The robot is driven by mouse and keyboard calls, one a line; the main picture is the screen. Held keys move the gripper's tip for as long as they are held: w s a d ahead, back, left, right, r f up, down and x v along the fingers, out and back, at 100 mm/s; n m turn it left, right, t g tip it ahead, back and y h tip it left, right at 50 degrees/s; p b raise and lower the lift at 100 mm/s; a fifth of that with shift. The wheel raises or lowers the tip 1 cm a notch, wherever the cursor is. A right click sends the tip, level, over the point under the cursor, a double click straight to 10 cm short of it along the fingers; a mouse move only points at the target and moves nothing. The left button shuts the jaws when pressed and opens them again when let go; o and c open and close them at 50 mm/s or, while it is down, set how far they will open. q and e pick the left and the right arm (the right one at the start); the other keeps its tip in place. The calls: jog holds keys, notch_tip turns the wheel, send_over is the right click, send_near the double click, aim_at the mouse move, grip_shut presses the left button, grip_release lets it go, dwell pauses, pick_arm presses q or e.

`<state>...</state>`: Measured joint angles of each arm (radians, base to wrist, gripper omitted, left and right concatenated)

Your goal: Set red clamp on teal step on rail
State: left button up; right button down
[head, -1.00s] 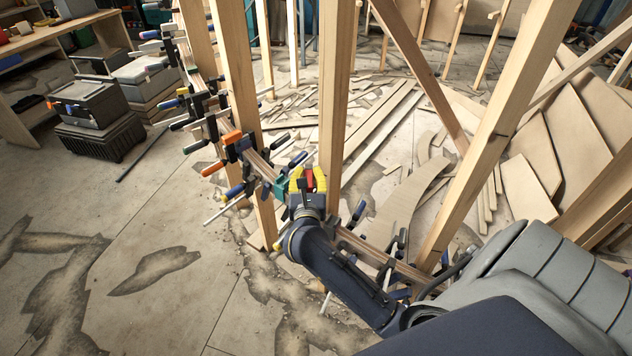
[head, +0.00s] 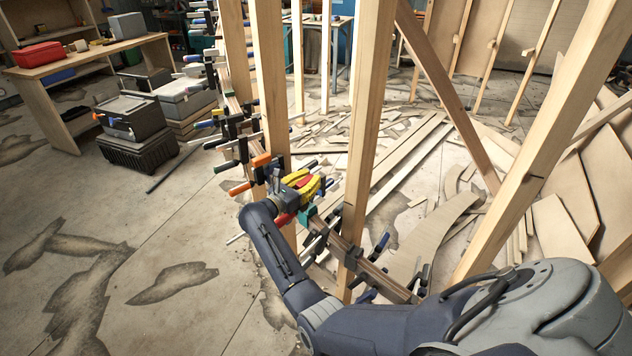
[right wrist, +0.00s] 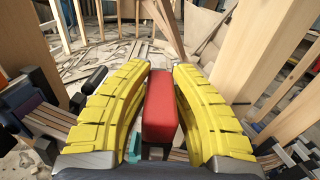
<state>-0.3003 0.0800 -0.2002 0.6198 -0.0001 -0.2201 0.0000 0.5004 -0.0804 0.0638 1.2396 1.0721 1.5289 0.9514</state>
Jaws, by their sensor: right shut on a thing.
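My right gripper (head: 318,184), with yellow fingers, is shut on the red clamp (head: 303,182), just above the curved rail (head: 365,264). In the right wrist view the red clamp (right wrist: 159,105) shows as a red block between the two yellow fingers (right wrist: 160,70). A red part also shows below the gripper in the head view. The teal step (head: 308,213) is on the rail, just below and right of the gripper; a teal bit (right wrist: 134,147) shows below the clamp in the wrist view. I cannot tell whether the clamp touches the step. My left gripper is not in view.
Several dark clamps with orange and blue handles (head: 240,187) line the rail on both sides. Upright wooden posts (head: 365,130) stand close to the gripper. A slanted post (head: 540,140) stands at right. Wood offcuts cover the floor behind. The floor at left is open.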

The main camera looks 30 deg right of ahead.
aim_at(321, 191)
jog(key=shift+w+a+g, duration=0.3)
jog(key=shift+w+a, duration=0.35)
jog(key=shift+a, duration=0.1)
jog(key=shift+f, duration=1.05)
jog(key=shift+f, duration=0.2)
jog(key=shift+f, duration=1.5)
jog(key=shift+f, duration=0.25)
jog(key=shift+f, duration=1.2)
jog(key=shift+f, duration=0.65)
